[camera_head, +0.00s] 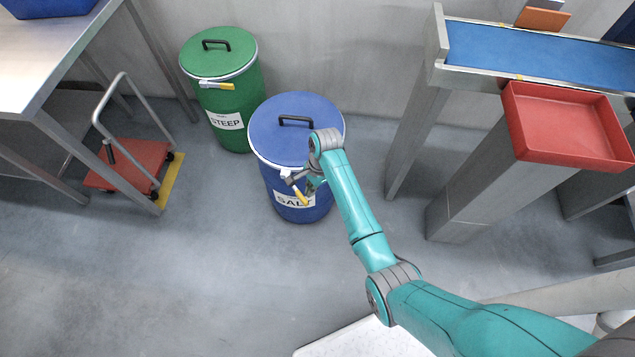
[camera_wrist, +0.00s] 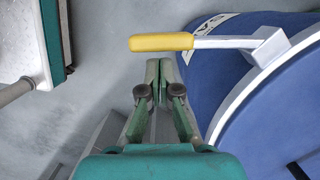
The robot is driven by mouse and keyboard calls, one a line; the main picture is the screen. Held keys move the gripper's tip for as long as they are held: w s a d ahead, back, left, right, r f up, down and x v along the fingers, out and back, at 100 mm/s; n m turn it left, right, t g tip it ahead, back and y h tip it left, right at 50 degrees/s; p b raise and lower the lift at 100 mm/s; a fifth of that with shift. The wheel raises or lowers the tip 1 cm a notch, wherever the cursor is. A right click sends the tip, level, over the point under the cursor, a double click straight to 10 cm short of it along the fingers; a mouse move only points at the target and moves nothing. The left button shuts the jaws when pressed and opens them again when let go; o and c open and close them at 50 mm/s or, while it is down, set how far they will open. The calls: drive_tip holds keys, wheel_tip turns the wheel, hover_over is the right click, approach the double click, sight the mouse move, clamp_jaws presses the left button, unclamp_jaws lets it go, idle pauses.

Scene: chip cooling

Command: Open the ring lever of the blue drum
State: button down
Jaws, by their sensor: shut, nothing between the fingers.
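The blue drum (camera_head: 268,135) stands on the floor with a blue lid, a black lid handle and a SALT label. A pale clamp ring (camera_wrist: 232,112) runs round its rim. The ring lever (camera_wrist: 225,43) has a yellow grip (camera_wrist: 160,42) and sticks outward from the ring at an angle; the yellow grip also shows in the head view (camera_head: 300,195). My gripper (camera_wrist: 160,66) is shut and empty. In the wrist view its fingertips lie just below the yellow grip, and I cannot tell whether they touch it. In the head view my wrist partly hides the gripper.
A green drum (camera_head: 240,107) labelled STEEP stands behind left, its yellow lever along the rim. A red cart (camera_head: 133,163) and a metal table (camera_head: 45,55) are at left. A conveyor (camera_head: 545,52) and red tray (camera_head: 565,125) are at right. Floor in front is clear.

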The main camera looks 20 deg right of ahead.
drive_tip(key=shift+a, duration=0.35)
drive_tip(key=shift+s+a, duration=0.15)
drive_tip(key=a+m+t, duration=0.1)
drive_tip(key=a+m, duration=0.5)
drive_tip(key=a, duration=0.1)
drive_tip(key=shift+s, duration=0.25)
idle(0.4)
idle(0.5)
